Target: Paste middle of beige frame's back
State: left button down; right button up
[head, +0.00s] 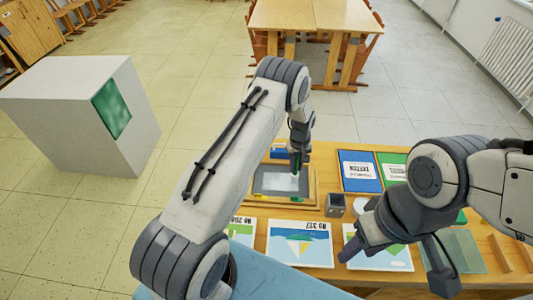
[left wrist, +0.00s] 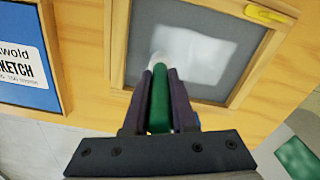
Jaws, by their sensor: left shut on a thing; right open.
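The beige wooden frame (head: 315,190) lies on the table with its grey back (head: 262,184) facing up. A white patch of paste (head: 288,182) covers the middle of the back; it also shows in the left wrist view (left wrist: 195,45). My left gripper (head: 297,160) is shut on a green-handled brush (left wrist: 159,105). The brush's pale tip points at the near edge of the white patch; I cannot tell whether it touches. The left arm hides part of the frame in the head view. My right gripper (head: 398,262) is open and empty over the front right of the table.
A small grey cup (head: 335,205) stands right of the frame. A blue pad (head: 359,171) and a green pad (head: 391,168) lie behind it. Picture sheets (head: 300,243) lie in front. A glass pane (head: 462,248) and wooden strips (head: 500,252) lie at the right.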

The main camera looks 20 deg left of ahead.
pick_arm(q)
jog(key=shift+w+d, duration=0.25)
jog(key=shift+d, duration=0.5)
notch_tip(320, 180, up, 8)
jog(key=p, duration=0.4)
jog(key=shift+d, duration=0.2)
dwell(0.5)
